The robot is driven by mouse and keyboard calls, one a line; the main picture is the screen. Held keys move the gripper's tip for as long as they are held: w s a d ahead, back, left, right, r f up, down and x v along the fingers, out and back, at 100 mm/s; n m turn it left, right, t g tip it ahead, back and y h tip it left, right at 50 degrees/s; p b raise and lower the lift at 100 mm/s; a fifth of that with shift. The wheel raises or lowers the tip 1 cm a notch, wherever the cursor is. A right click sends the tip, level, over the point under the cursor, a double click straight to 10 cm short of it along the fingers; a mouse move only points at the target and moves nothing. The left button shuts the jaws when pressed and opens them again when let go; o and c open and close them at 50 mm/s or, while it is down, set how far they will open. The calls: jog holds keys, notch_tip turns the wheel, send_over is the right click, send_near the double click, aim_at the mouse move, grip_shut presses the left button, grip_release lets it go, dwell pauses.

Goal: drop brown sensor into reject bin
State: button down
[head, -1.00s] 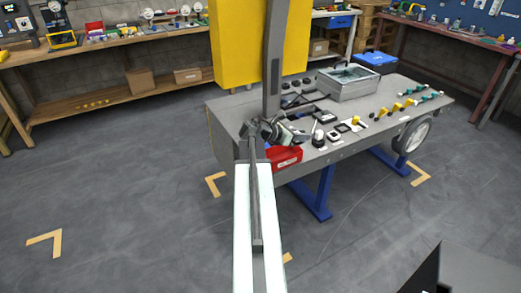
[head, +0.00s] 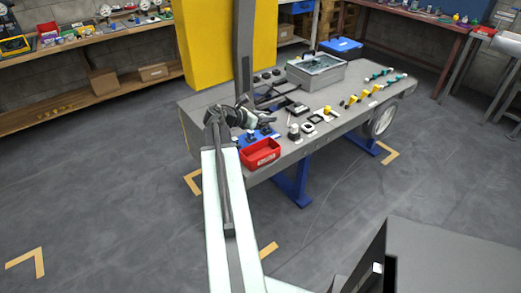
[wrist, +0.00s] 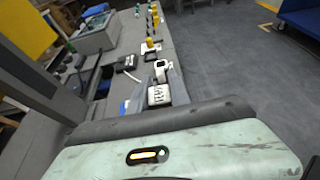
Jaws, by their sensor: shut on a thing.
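The reject bin (head: 262,158) is the open red box with a pale label, at the near left end of the grey workbench in the head view. It looks empty, and I do not make it out in the wrist view. My gripper (head: 268,119) is over the bench, just above and behind the bin in the picture. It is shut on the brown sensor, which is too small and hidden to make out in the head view. In the wrist view a pale thing with dark marks shows between the fingers; I cannot tell whether it is held or behind them.
The grey bench (head: 207,107) carries a metal box (head: 318,75), a blue mat beside the bin, and several small dark, white, yellow and teal parts. A yellow panel (head: 205,45) stands behind it. The floor in front is clear.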

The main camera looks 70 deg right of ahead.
notch_tip(320, 180, down, 6)
jog(key=b, duration=0.5)
jog(key=shift+b, duration=0.4)
jog(key=c, duration=1.1)
grip_release()
jog(key=shift+s+f, duration=0.1)
jog(key=shift+a, duration=0.1)
jog(key=p+v, duration=0.3)
jog(key=v, duration=0.4)
jog(key=shift+w+a+r, duration=0.2)
jog(key=shift+w+a, duration=0.05)
